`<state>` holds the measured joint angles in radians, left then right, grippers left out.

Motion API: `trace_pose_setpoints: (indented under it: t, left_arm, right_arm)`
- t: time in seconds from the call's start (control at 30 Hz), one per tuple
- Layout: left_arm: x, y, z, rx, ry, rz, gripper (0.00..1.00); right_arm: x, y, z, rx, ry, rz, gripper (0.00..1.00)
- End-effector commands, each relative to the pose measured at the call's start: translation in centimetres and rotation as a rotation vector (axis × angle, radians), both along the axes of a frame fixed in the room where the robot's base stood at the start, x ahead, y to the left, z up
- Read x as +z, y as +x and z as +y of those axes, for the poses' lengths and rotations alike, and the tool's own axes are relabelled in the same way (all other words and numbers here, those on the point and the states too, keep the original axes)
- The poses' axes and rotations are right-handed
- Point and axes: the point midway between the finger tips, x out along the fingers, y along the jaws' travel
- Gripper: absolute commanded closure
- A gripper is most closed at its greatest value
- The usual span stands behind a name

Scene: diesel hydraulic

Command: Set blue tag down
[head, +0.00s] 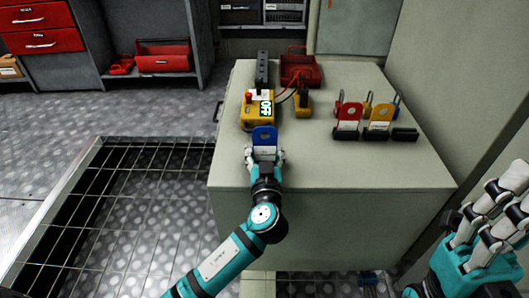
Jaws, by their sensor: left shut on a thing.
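The blue tag (264,135) stands upright at the near left part of the grey cabinet top, a white label on its lower part. My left gripper (264,158) is shut on the blue tag from the near side. The gripper hides the tag's bottom edge, so I cannot tell whether it touches the surface. My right gripper (500,215) is at the far right, beside the cabinet and away from the tag; its fingers look spread and empty.
A red tray (301,70) is at the back. A red tag (347,113) and a yellow tag (380,115) stand in black holders on the right. The cabinet top (350,165) is clear in front.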

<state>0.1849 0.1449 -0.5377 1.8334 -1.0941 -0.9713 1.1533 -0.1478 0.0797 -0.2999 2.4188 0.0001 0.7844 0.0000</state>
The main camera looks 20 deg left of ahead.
Motion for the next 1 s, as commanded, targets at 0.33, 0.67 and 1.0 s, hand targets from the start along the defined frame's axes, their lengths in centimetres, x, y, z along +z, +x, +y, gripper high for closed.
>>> trace_pose_setpoints:
  t: [0.33,0.67,1.0]
  left_arm:
    - [-0.16,-0.02,-0.04,-0.001,-0.001,0.000,0.62]
    - [-0.17,-0.02,-0.03,-0.001,-0.001,0.000,0.21]
    - [0.26,-0.02,-0.02,-0.001,0.000,-0.001,0.21]
  right_arm:
    - [0.26,0.00,0.05,0.000,-0.001,-0.013,1.00]
    - [0.19,0.01,0.05,0.000,-0.001,-0.010,1.00]
    - [0.58,-0.03,0.03,0.001,0.000,-0.010,1.00]
